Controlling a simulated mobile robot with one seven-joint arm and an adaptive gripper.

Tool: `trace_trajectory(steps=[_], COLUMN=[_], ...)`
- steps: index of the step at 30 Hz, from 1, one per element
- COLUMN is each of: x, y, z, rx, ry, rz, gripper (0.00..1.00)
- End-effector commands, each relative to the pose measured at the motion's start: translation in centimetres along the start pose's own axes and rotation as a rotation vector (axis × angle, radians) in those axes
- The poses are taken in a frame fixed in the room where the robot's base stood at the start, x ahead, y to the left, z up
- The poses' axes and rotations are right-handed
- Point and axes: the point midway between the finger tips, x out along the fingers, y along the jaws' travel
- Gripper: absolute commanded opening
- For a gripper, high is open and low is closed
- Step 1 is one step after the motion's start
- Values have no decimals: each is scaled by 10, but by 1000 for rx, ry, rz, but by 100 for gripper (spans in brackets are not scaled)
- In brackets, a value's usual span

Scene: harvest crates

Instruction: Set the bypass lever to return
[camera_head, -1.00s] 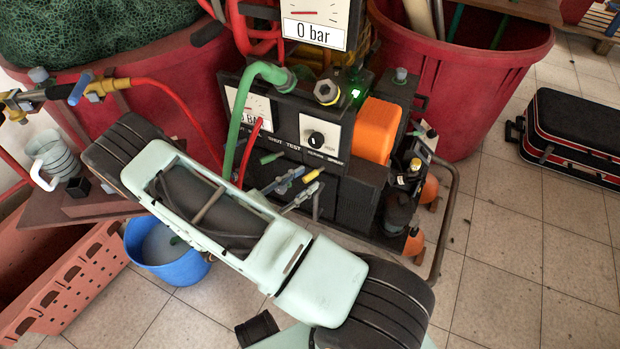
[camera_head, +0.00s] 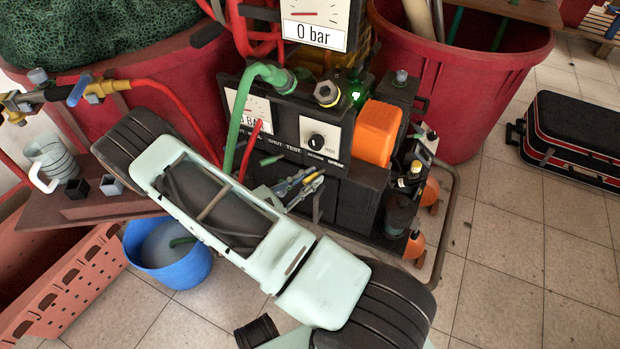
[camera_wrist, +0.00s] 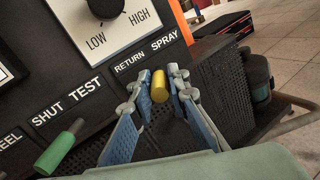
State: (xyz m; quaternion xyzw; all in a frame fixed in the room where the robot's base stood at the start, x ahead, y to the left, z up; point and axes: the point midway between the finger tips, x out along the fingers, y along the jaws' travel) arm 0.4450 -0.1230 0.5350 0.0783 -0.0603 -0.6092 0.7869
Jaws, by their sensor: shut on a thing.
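The bypass lever shows as a short yellow handle (camera_wrist: 159,88) below the RETURN and SPRAY labels in the wrist view. I cannot tell exactly which of the two labels it points to. My gripper (camera_wrist: 163,84) has its blue-grey fingers on either side of the yellow handle and is shut on it. In the head view, my gripper (camera_head: 302,183) is at the front of the dark control unit (camera_head: 352,199), and its fingers hide most of the lever. A green lever (camera_wrist: 62,147) stands below the SHUT and TEST labels, left of my gripper.
A LOW-HIGH knob (camera_head: 317,141) sits above the levers, with an orange block (camera_head: 377,131) to its right. Green and red hoses run down left of the levers. A blue bucket (camera_head: 188,277) stands on the floor.

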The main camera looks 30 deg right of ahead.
Motion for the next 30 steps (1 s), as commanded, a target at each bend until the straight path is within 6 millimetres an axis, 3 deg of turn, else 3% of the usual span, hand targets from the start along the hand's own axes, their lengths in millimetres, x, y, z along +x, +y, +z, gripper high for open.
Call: trace_trajectory(steps=[12, 23, 24, 28, 30], x=[1, 1, 1, 1, 1], y=[10, 11, 11, 11, 11], z=[-4, -2, -2, -2, -2], rx=[3, -1, -1, -1, -1], ry=[-41, -43, -43, -43, -43], rz=[-196, -213, -213, -212, -212], gripper=[0, 0, 20, 33, 33])
